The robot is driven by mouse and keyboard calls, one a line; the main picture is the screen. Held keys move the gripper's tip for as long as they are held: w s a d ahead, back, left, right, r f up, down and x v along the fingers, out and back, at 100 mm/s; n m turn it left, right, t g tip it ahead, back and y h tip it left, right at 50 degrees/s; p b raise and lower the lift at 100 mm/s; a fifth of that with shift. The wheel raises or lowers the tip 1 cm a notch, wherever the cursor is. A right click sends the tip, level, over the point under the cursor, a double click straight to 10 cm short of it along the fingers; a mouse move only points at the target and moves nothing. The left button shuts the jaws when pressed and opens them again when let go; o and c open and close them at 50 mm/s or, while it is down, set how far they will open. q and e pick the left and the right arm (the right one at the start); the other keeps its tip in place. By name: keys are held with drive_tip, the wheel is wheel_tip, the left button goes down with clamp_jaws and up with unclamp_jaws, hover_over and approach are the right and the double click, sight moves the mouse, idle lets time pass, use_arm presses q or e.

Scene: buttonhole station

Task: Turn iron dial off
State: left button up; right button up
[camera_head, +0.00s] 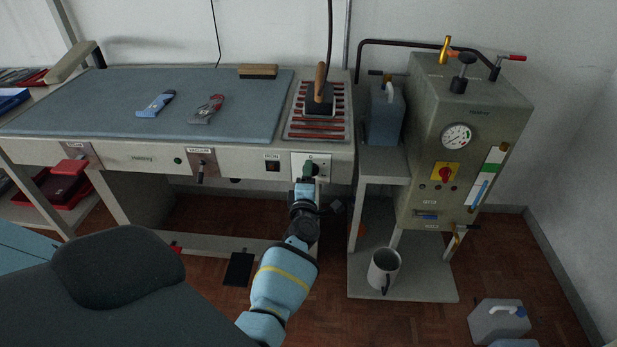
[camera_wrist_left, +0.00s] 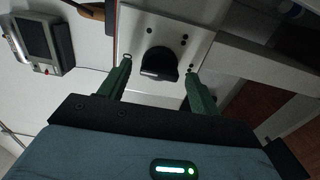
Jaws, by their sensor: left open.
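The iron dial (camera_wrist_left: 158,64) is a black knob on a light plate with small dark dots around it, seen in the left wrist view. The plate (camera_head: 325,160) is on the right of the table's front panel in the head view, where my gripper hides most of the dial. My left gripper (camera_wrist_left: 159,70) is open, one green finger on each side of the dial, with visible gaps. It also shows at the plate in the head view (camera_head: 309,172). The iron (camera_head: 320,97) stands on its red-striped rest. My right gripper is out of view.
A rocker switch (camera_head: 272,165) is left of the plate, and the vacuum lever (camera_head: 201,172) farther left. A grey boiler (camera_head: 465,140) with a gauge stands at the right. A mug (camera_head: 383,270) sits on its low shelf. A grey chair (camera_head: 120,275) is at the lower left.

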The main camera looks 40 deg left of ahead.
use_arm(q)
drive_tip(key=p+v, duration=0.2)
drive_tip(key=v, duration=0.5)
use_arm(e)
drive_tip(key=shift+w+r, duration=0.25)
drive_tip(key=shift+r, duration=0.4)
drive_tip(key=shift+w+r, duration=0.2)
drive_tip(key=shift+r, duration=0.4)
use_arm(q)
drive_tip(key=shift+s, duration=0.1)
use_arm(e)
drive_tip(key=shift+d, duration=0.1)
